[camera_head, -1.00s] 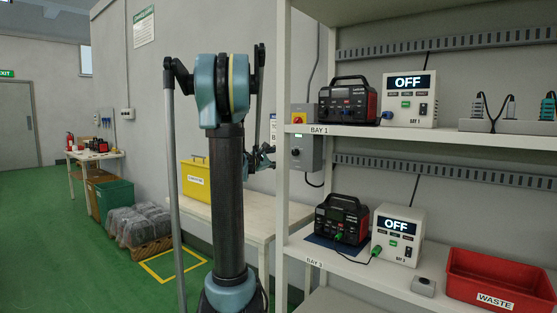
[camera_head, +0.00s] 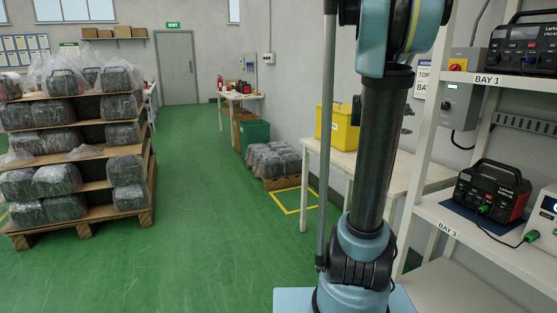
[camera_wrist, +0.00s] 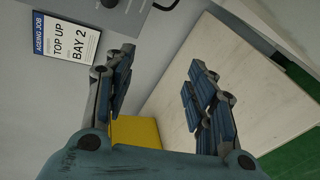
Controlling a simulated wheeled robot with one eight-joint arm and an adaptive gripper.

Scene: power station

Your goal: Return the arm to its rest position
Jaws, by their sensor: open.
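My arm (camera_head: 372,150) stands upright in the right half of the head view, in front of the wooden table and beside the shelf. My gripper (camera_wrist: 160,85) shows in the wrist view with its two blue-padded fingers spread apart and nothing between them. Beyond the fingers are the pale table top (camera_wrist: 225,75) and part of a yellow bin (camera_wrist: 136,132). In the head view the gripper is mostly hidden behind my arm; only small dark parts show to the right of it.
The shelf (camera_head: 446,215) at the right holds black-and-red power units (camera_head: 490,193). The yellow bin (camera_head: 338,126) sits on the table (camera_head: 345,160). A loaded pallet stack (camera_head: 75,150) stands at the left. The green floor (camera_head: 205,215) between is clear. A job sign (camera_wrist: 67,42) hangs on the wall.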

